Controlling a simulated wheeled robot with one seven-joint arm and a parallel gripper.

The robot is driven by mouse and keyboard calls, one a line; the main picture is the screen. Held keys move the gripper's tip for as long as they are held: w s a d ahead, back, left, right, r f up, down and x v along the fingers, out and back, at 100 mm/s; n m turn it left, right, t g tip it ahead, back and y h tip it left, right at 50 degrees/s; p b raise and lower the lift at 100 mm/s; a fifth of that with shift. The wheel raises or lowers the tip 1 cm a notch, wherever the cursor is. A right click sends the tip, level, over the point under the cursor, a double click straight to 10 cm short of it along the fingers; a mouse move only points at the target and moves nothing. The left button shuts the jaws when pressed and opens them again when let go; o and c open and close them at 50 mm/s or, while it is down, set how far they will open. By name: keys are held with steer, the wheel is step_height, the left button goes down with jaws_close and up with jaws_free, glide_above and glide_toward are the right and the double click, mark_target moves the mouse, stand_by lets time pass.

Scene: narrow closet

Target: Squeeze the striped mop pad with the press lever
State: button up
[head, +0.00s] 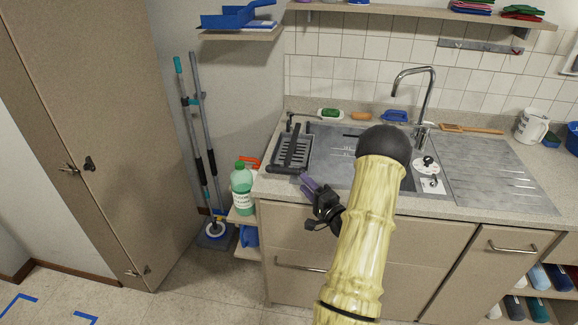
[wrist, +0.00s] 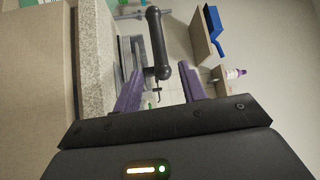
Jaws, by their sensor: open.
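A dark grey press (head: 292,147) with a slatted top stands on the counter at the left of the sink. Its lever ends in a black bar handle (head: 287,170) at the counter's front edge. My gripper (head: 304,184), with purple fingers, is open just right of and below this handle. In the wrist view the handle (wrist: 156,40) stands ahead, in line with the gap between the open fingers (wrist: 160,76). I cannot tell whether either finger touches it. The striped mop pad cannot be made out in either view.
A green-capped bottle (head: 242,188) stands on a low side shelf left of the counter. Two mops (head: 200,140) lean in the corner. The sink with its tall tap (head: 425,95) lies right of the press. A wall shelf (head: 240,33) hangs above left.

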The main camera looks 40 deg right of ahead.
steer(key=w, duration=0.3)
steer(key=w+r+p, duration=0.1)
steer(key=w, duration=0.5)
steer(key=shift+w+r+p, duration=0.15)
steer(key=shift+w+p, duration=0.05)
steer(key=shift+p, duration=0.1)
steer(key=shift+c, duration=0.2)
steer(key=shift+r, duration=0.1)
jaws_close()
